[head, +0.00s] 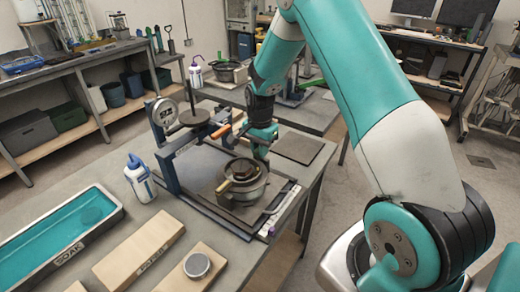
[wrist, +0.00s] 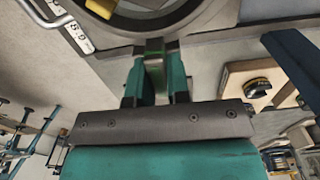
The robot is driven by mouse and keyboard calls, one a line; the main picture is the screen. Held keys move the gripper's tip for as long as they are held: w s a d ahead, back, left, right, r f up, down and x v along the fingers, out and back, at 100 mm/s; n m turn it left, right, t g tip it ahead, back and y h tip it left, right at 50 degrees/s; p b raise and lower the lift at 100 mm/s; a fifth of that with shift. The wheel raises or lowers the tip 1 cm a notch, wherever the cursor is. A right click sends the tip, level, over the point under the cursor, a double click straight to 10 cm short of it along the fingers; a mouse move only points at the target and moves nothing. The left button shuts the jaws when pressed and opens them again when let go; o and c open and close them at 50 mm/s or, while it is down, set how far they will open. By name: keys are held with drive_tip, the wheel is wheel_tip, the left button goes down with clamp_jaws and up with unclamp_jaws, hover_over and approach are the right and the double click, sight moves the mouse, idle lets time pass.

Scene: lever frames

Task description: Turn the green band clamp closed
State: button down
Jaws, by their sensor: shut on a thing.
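A round metal pot-like vessel (head: 243,190) stands on the dark plate of a bench frame. My gripper (head: 260,155) reaches down at its right rear side. In the wrist view my gripper (wrist: 155,80) has its two teal fingers on either side of a short upright tab (wrist: 155,55) with greenish edges, and is shut on it. I take this tab for the lever of the green band clamp. It meets a round dark ring (wrist: 150,18) at the top of the view. Most of the band is out of view or hidden, and its closure cannot be made out.
A blue-grey frame (head: 170,165) with a gauge (head: 163,112) and an orange handle (head: 221,131) stands left of the vessel. A dark flat pad (head: 298,148) lies to the right.

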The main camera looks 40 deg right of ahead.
drive_tip(key=c, duration=1.4)
unclamp_jaws()
drive_tip(key=shift+o, duration=0.2)
drive_tip(key=shift+r, duration=0.1)
wheel_tip(320, 180, up, 17)
drive_tip(key=b, duration=0.2)
drive_tip(key=shift+r+b, duration=0.15)
drive_tip(key=shift+b, duration=0.25)
